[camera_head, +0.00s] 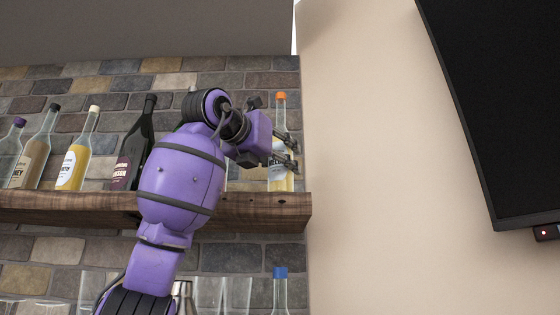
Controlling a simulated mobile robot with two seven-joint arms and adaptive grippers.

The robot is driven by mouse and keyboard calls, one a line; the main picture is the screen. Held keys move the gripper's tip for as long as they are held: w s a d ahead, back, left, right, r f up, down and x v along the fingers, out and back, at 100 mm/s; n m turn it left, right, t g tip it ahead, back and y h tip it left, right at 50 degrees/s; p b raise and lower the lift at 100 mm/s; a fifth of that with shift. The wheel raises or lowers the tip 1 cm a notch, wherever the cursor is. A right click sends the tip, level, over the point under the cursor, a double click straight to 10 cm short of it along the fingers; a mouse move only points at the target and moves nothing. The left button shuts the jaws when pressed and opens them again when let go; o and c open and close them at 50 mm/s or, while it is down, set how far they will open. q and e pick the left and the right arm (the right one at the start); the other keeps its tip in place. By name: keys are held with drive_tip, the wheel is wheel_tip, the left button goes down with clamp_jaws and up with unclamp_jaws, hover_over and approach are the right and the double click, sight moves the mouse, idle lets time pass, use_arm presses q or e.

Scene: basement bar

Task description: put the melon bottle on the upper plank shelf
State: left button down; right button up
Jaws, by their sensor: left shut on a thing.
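The melon bottle (281,116), as I take it, is a clear bottle with an orange cap and yellow contents; its label is too small to read. My left gripper (291,152) is shut on its body, and the fingers and wrist partly hide it. The bottle is upright at the right end of the upper plank shelf (265,212), a brown wooden board on the brick wall. Its base shows at the board's top edge; I cannot tell whether it touches. My right gripper is not in view.
Several bottles stand to the left on the plank, including a dark one (134,150) beside my arm and a yellow one (74,165). Below the plank are a blue-capped bottle (280,292) and glassware. A black screen (500,100) hangs on the right wall.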

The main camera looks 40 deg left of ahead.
use_arm(q)
drive_tip(key=shift+s+a, duration=0.1)
drive_tip(key=shift+s, duration=0.05)
drive_tip(key=shift+f, duration=0.1)
drive_tip(key=c, duration=0.9)
unclamp_jaws()
drive_tip(key=shift+f, duration=0.15)
drive_tip(key=shift+r, duration=0.2)
drive_tip(key=s, duration=0.4)
drive_tip(key=s+d, duration=0.1)
drive_tip(key=s, duration=0.3)
drive_tip(key=s+d, duration=0.1)
drive_tip(key=s, duration=0.2)
drive_tip(key=shift+s, duration=0.4)
